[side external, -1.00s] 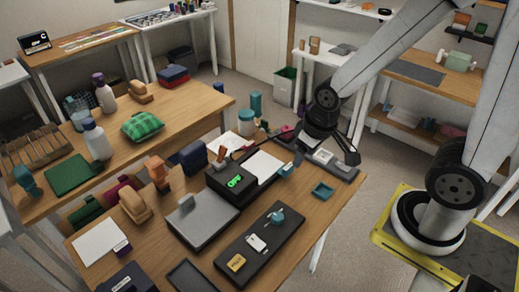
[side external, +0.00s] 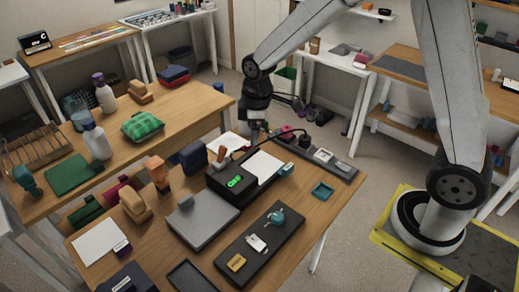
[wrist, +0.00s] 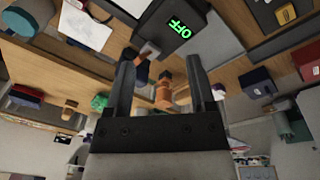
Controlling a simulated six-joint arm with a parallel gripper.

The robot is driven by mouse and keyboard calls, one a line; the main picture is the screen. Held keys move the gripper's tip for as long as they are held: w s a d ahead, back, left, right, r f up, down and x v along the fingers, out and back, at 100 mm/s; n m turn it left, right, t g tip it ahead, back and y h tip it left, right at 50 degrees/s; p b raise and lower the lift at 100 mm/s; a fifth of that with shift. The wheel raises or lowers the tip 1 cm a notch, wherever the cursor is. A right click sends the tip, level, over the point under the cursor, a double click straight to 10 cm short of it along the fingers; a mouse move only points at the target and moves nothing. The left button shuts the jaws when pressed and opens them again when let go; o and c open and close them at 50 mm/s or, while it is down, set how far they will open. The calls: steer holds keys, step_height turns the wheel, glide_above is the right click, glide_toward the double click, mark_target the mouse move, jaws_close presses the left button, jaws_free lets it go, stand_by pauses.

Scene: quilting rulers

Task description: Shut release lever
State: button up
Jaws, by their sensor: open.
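A black box (side external: 222,184) with a green lit display stands on the near wooden table; in the wrist view the display (wrist: 180,32) reads OFF. A small orange-brown lever (side external: 221,155) stands raised at the back of the box. It also shows in the wrist view (wrist: 148,50), between my fingers' tips, close to the left one. My gripper (side external: 246,146) is above and behind the box, and its open fingers (wrist: 160,64) hold nothing. I cannot tell whether a finger touches the lever.
A grey flat plate (side external: 203,222) and a black tray (side external: 262,240) with small items lie in front of the box. An orange figure-like object (side external: 157,172) and a dark blue block (side external: 193,157) stand to its left.

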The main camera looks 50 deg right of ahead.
mark_target(222, 147)
steer(key=w+n, duration=0.3)
steer(key=w+a+f+n, duration=0.1)
steer(key=w+n, duration=0.1)
steer(key=w, duration=0.1)
steer(key=w+a+f+n+g, duration=0.1)
steer(key=w+n, duration=0.2)
steer(key=w, duration=0.1)
steer(key=shift+a+f+n, duration=0.1)
steer(key=shift+f+n, duration=0.05)
steer(key=shift+n, duration=0.15)
steer(key=shift+f, duration=3.9)
jaws_close()
